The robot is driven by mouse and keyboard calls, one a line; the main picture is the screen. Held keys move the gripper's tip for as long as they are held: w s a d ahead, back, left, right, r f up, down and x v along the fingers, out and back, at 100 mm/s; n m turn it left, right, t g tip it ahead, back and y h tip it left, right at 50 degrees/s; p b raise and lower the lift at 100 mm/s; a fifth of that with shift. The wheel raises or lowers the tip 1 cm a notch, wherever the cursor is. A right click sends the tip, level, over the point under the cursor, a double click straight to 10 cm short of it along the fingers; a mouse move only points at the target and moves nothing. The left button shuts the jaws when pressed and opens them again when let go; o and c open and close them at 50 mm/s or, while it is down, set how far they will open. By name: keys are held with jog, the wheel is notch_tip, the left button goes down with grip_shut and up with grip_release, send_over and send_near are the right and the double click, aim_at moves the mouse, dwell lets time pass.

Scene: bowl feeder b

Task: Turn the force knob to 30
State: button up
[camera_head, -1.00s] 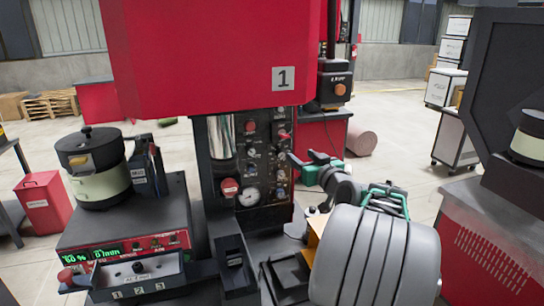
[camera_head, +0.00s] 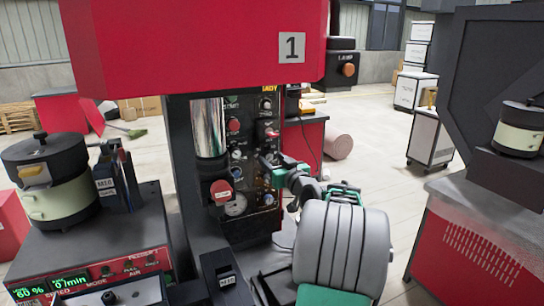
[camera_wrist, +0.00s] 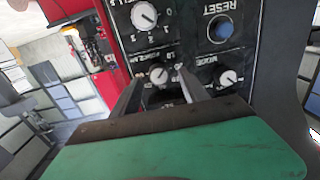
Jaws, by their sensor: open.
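The control panel (camera_head: 252,150) of the red press carries several small knobs and buttons. My gripper (camera_wrist: 160,77) is open, one finger on each side of this knob. I cannot tell whether the fingers touch it. The knob's dial numbers are partly hidden by the fingers. In the head view, my gripper (camera_head: 272,168) is at the panel's right part.
Close by on the panel are a larger dial knob (camera_wrist: 144,15), a blue RESET button (camera_wrist: 220,29) and a MODE knob (camera_wrist: 228,78). A red-capped button (camera_head: 221,191) and a gauge (camera_head: 235,204) sit lower left. A bowl feeder (camera_head: 52,180) stands at left.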

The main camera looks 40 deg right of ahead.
jog(key=shift+w+d, duration=0.2)
jog(key=shift+w, duration=0.4)
grip_shut()
